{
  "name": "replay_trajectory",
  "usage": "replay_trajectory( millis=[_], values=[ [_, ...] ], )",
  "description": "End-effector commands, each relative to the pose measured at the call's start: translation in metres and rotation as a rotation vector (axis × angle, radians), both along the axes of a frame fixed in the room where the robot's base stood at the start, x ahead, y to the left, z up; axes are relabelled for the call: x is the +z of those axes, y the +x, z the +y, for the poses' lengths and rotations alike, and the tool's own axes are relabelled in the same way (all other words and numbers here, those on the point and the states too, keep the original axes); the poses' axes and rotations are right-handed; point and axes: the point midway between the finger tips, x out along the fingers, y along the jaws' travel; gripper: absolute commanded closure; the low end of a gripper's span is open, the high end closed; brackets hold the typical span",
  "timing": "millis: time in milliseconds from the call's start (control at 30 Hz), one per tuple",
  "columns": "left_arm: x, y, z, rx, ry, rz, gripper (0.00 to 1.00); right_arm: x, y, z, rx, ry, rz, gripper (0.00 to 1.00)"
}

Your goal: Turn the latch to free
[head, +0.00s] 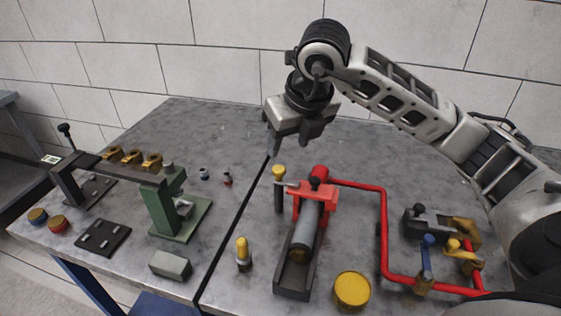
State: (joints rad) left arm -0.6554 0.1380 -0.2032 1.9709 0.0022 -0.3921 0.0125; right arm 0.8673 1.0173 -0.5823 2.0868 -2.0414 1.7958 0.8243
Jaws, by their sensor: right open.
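The latch is not clearly marked. A red bracket (313,203) with a black knob and a short grey lever (287,184) on its left stands over a grey cylinder (303,236), which lies in a dark cradle (292,277). A dark block with a small handle (424,219) stands at the right, and I cannot tell which part is the latch. My right gripper (289,143) is open and empty, pointing down above the table, behind the red bracket and apart from it. My left gripper is not in view.
Yellow-topped posts (279,184) and (242,252) and a yellow cap (351,290) stand nearby. A green stand (165,213) is left. The table's back is mostly clear.

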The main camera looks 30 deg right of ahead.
Motion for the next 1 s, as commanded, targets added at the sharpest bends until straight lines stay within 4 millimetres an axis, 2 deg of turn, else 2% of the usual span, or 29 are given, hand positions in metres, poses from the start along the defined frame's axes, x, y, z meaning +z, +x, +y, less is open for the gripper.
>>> replay_trajectory(
  millis=[200,400,600,833,867,1000],
  values=[
    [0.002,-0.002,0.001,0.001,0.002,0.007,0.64,-0.043,0.017,-0.001,0.000,0.001,0.006,0.51],
    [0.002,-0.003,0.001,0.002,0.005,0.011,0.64,-0.068,0.028,-0.002,0.002,0.002,0.002,0.51],
    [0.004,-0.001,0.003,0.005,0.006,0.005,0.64,-0.078,0.032,-0.002,0.003,0.001,0.000,0.51],
    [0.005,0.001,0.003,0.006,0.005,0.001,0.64,-0.078,0.032,-0.002,0.003,0.001,0.000,0.51],
    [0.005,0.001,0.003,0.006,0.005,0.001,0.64,-0.078,0.032,-0.002,0.003,0.001,0.000,0.57],
    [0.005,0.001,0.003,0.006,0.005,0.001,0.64,-0.078,0.032,-0.002,0.003,0.001,0.000,0.96]
  ],
)
